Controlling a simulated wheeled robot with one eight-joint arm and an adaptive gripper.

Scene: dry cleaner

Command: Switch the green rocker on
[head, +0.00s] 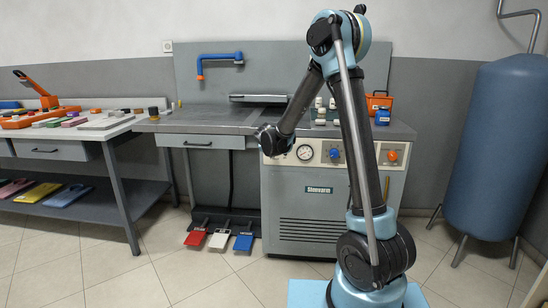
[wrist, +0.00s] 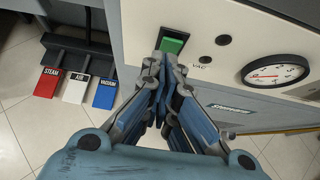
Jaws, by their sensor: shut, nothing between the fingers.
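The green rocker (wrist: 173,44) sits in a dark frame on the light front panel (wrist: 203,30) of the machine, at the top middle of the wrist view. My gripper (wrist: 164,64) is shut and empty. Its fingertips are just below the rocker in the wrist view, overlapping the bottom of its frame. I cannot tell whether they touch it or which way the rocker is tipped. In the head view my gripper (head: 270,140) is at the left end of the machine's control panel, and the rocker is hidden there.
Right of the rocker are a small dark round part (wrist: 223,40), a "VAC" label and a pressure gauge (wrist: 276,72). A blue knob (head: 334,153) and an orange knob (head: 392,155) are further right. Red, white and blue pedals (head: 219,239) lie on the floor at left.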

